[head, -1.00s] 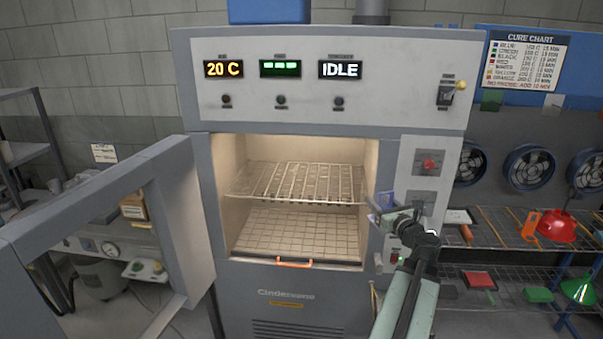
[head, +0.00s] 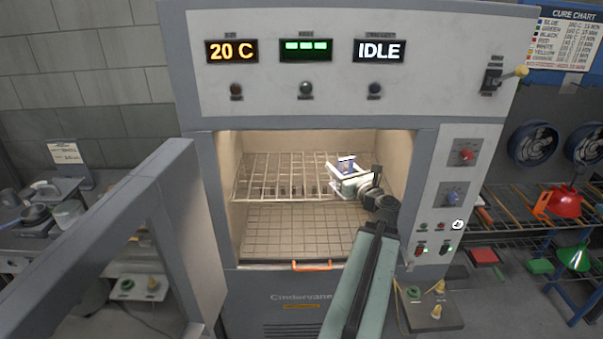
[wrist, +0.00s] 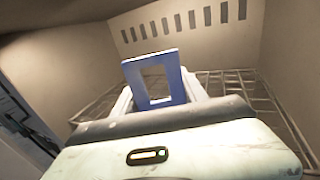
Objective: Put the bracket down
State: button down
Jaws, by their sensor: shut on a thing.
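The bracket (wrist: 157,75) is a blue, upright frame with a rectangular opening, held at the end of my gripper in the wrist view. It also shows small and blue in the head view (head: 346,165). My gripper (head: 344,174) is shut on it, inside the oven at the right part of the upper wire rack (head: 270,178). The rack also shows in the wrist view (wrist: 235,88). I cannot tell whether the bracket touches the rack. The bracket's lower edge is hidden by my gripper.
The oven door (head: 180,225) stands open at the left. An orange handle (head: 311,265) lies at the oven's lower front edge. The rack's left part and the oven floor (head: 290,232) are clear. The control panel (head: 458,190) flanks the opening at the right.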

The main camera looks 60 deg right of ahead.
jog(key=w+d+f+b, duration=0.1)
jog(key=w+d, duration=0.3)
jog(key=w, duration=1)
jog(key=shift+f, duration=0.15)
jog(key=f+b, duration=0.2)
jog(key=w+f+b, duration=0.1)
jog(key=b, duration=0.1)
jog(key=shift+w+d+f, duration=0.1)
jog(key=shift+w+f, duration=0.1)
jog(key=shift+f, duration=0.35)
jog(key=shift+r, duration=0.2)
jog(key=shift+f, duration=0.2)
jog(key=c, duration=0.6)
grip_release()
jog(key=shift+r, duration=0.1)
